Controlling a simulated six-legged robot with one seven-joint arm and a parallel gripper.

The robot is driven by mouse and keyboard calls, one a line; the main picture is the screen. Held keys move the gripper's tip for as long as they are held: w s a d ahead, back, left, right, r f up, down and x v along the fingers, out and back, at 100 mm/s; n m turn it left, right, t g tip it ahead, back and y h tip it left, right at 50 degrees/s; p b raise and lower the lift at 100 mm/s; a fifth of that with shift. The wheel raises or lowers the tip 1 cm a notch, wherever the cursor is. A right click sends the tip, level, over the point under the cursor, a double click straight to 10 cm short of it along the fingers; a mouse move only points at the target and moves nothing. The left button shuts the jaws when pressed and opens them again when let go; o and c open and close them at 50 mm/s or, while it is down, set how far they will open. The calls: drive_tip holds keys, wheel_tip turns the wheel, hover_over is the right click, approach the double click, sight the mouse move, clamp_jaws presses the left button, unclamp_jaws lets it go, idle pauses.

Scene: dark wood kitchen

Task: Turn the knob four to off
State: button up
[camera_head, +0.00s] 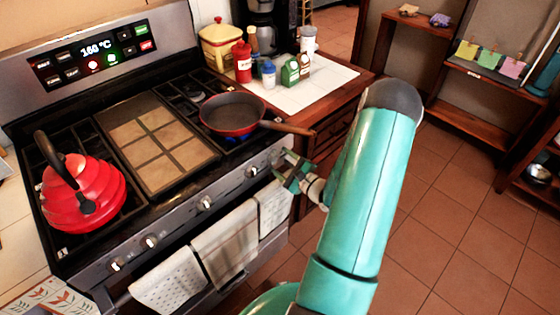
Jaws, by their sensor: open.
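The stove (75,254) has a row of round knobs along its front panel. Counting from the left, the fourth knob (252,171) is near the right end; no number on it is readable. My gripper (283,168) is open and empty, just to the right of that knob and in front of the right end of the panel. It appears apart from that knob. It may cover part of the panel behind it. A red frying pan (232,114) sits on the right burners, with a blue flame (233,137) showing at its front edge.
The pan's wooden handle (287,127) sticks out above my gripper. Towels (226,245) hang below the knobs. A red kettle (95,192) stands on the left burners. A counter (320,82) with jars lies behind right. The tiled floor at right is open.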

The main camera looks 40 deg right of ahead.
drive_tip(key=shift+w+a, duration=0.1)
drive_tip(key=shift+w, duration=0.5)
drive_tip(key=shift+c, duration=0.4)
drive_tip(key=c, duration=0.9)
drive_tip(key=shift+o, duration=0.2)
